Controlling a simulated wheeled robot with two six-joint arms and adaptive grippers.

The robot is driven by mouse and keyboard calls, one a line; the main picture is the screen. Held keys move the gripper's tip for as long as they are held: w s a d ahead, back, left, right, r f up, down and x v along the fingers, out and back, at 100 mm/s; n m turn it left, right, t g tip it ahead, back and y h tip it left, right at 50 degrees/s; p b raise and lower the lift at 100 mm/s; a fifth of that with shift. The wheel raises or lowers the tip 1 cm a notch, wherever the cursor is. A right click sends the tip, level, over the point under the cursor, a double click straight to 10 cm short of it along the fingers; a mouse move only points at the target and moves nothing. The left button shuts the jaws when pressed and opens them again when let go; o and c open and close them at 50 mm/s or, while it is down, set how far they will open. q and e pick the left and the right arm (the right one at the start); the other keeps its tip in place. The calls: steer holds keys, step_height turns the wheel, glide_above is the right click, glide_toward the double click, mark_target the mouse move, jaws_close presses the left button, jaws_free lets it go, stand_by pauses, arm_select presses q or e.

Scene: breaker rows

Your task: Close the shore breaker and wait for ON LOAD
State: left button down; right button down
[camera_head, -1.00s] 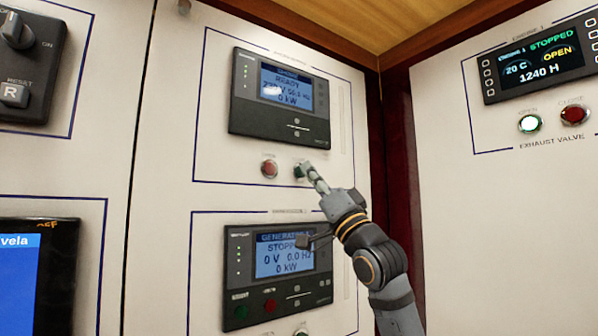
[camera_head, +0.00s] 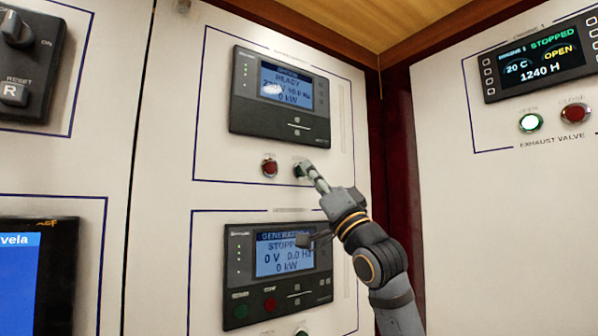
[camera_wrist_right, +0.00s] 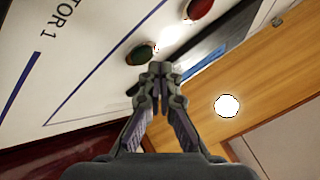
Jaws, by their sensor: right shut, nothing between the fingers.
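The shore panel's display (camera_head: 287,82) reads READY with 0 kW. Below it are a red button (camera_head: 269,167) and a green button (camera_head: 299,170). My right gripper (camera_head: 311,168) is shut and empty, its fingertips at the right side of the green button and partly covering it. In the right wrist view the green button (camera_wrist_right: 141,54) shows just beyond the closed fingertips (camera_wrist_right: 160,69), with the red button (camera_wrist_right: 198,8) farther off. I cannot tell whether the fingertips touch the green button. My left gripper is not in view.
Below, a generator panel (camera_head: 277,265) reads STOPPED, 0 V, with its own green and red buttons; my right arm passes its right side. On the right wall, an engine display (camera_head: 540,62) reads STOPPED and OPEN above the exhaust valve buttons (camera_head: 530,123).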

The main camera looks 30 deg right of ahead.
steer(key=shift+w+d, duration=0.15)
steer(key=shift+w+d, duration=0.1)
steer(key=shift+d, duration=0.05)
steer(key=shift+w+p, duration=0.45)
stand_by(0.7)
steer(key=shift+s, duration=0.1)
steer(key=shift+s+b, duration=0.75)
steer(key=shift+b, duration=0.05)
